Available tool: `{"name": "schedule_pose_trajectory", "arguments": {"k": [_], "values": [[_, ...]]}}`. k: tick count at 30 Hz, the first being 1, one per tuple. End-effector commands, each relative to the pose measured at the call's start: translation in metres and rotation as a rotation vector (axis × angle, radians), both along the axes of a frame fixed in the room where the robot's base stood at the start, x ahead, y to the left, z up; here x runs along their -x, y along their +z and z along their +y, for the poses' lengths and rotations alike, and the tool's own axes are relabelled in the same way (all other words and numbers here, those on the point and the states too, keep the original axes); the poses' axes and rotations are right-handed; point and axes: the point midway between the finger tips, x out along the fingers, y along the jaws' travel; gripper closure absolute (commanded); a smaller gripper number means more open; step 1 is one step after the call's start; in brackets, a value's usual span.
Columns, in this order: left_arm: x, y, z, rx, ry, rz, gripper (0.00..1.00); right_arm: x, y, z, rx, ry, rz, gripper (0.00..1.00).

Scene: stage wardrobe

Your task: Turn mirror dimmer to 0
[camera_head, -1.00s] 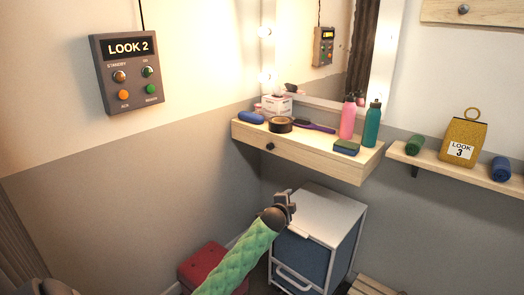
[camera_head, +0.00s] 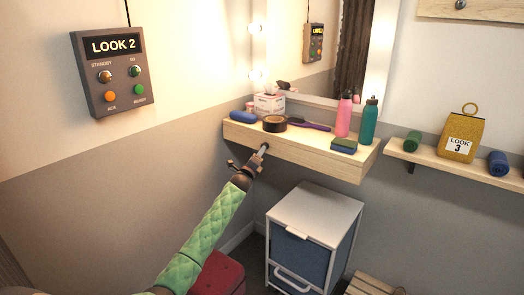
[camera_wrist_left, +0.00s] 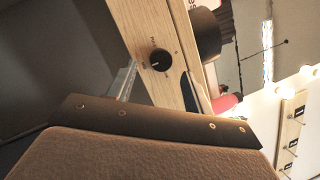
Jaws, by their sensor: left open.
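The mirror dimmer is a small round black knob (camera_wrist_left: 160,60) on the pale wooden shelf front, seen in the left wrist view. A light pointer line shows on its face; the scale marks around it are too small to read. In the head view my left gripper (camera_head: 259,157) is at the shelf's front face, over the knob's place, and hides it. The gripper is open with nothing seen in it. Whether a finger touches the knob I cannot tell. The mirror (camera_head: 313,60) with lit bulbs stands above the shelf. My right gripper is not in view.
The shelf (camera_head: 300,148) carries a black tape roll (camera_head: 274,123), a purple brush (camera_head: 309,126), a tissue box (camera_head: 269,103), and pink (camera_head: 344,117) and teal (camera_head: 369,123) bottles. A white-and-blue cabinet (camera_head: 315,235) stands below right. The LOOK 2 panel (camera_head: 112,73) hangs left.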

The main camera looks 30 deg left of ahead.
Motion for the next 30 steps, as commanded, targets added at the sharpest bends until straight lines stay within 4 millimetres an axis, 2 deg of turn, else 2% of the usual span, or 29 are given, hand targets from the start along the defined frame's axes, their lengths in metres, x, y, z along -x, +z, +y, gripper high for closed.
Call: {"name": "schedule_pose_trajectory", "arguments": {"k": [3, 9, 22, 28, 29, 30], "values": [[-0.015, 0.005, 0.002, 0.002, 0.0, 0.0, 0.49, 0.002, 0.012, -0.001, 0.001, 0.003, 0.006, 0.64], [-0.031, 0.007, 0.005, 0.002, 0.0, 0.001, 0.49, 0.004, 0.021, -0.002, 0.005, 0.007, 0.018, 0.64], [-0.036, 0.008, 0.005, 0.002, -0.001, 0.001, 0.49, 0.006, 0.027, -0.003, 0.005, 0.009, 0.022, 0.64], [-0.036, 0.008, 0.005, 0.002, -0.001, 0.001, 0.88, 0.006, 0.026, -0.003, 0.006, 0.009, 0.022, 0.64], [-0.036, 0.008, 0.005, 0.002, -0.001, 0.001, 0.93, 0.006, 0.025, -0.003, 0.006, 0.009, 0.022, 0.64], [-0.036, 0.008, 0.005, 0.002, -0.001, 0.001, 0.93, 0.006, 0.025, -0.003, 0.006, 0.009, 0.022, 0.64]]}}
